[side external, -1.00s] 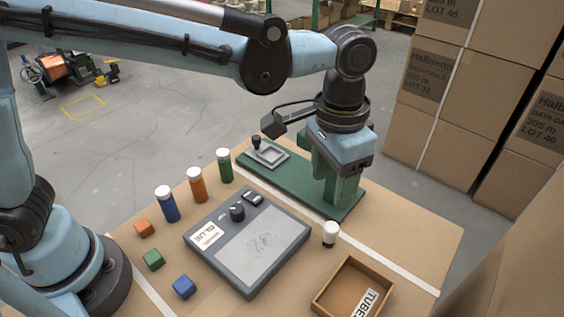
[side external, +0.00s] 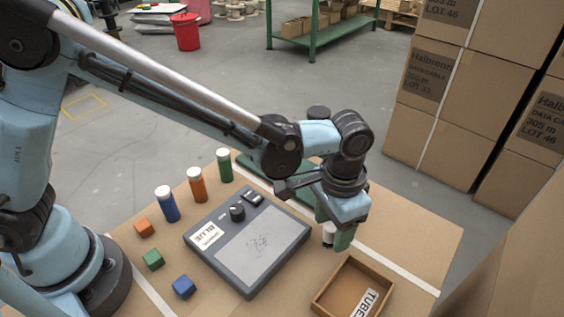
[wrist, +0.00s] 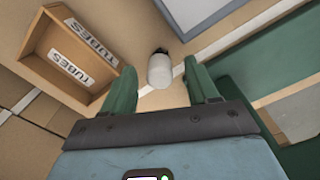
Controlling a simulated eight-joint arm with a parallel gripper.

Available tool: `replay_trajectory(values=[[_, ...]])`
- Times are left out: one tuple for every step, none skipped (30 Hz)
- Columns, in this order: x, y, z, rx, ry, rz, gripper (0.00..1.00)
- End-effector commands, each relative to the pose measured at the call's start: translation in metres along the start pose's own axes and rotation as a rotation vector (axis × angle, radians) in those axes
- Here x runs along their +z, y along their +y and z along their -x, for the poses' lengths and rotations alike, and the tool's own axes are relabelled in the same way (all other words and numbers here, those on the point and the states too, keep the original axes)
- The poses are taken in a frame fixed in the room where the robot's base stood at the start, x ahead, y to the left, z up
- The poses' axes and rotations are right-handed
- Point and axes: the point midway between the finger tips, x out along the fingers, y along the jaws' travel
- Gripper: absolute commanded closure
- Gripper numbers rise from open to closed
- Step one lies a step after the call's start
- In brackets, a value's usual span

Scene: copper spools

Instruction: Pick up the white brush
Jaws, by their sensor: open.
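The white brush (wrist: 159,71) is a short white cylinder with a black end, seen near the top centre of the wrist view. In the side view the brush (side external: 328,236) is partly hidden by my gripper. My gripper (side external: 333,230) is open and low over the table, around the brush's position. In the wrist view its two green fingers (wrist: 162,80) are spread to the left and right of the brush. Gaps show between the fingers and the brush there. Whether the fingers are level with the brush I cannot tell.
A wooden tray labelled TUBES (side external: 323,299) stands close by, and a grey pad device (side external: 247,284) lies left of the brush. Blue (side external: 168,208), orange (side external: 197,189) and green (side external: 224,168) white-capped bottles stand behind the pad. Several coloured cubes (side external: 184,286) lie front left.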

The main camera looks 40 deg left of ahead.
Motion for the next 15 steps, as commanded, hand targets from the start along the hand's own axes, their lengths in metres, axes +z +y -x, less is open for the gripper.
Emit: replay_trajectory(values=[[0.000,0.000,-0.007,0.000,0.000,0.000,0.41],[0.000,0.000,-0.011,0.000,0.000,0.000,0.41],[0.000,0.000,-0.014,0.000,0.000,0.000,0.41],[0.000,0.000,-0.017,0.000,0.000,0.000,0.41],[0.000,0.000,-0.018,0.000,0.000,0.000,0.41],[0.000,0.000,-0.020,0.000,0.000,0.000,0.41],[0.000,0.000,-0.020,0.000,0.000,0.000,0.41],[0.000,0.000,-0.020,0.000,0.000,0.000,0.41],[0.000,0.000,-0.020,0.000,0.000,0.000,0.41],[0.000,0.000,-0.020,0.000,0.000,0.000,0.41],[0.000,0.000,-0.020,0.000,0.000,0.000,0.41],[0.000,0.000,-0.020,0.000,0.000,0.000,0.41],[0.000,0.000,-0.020,0.000,0.000,0.000,0.43],[0.000,0.000,-0.020,0.000,0.000,0.000,0.47],[0.000,0.000,-0.020,0.000,0.000,0.000,0.53]])
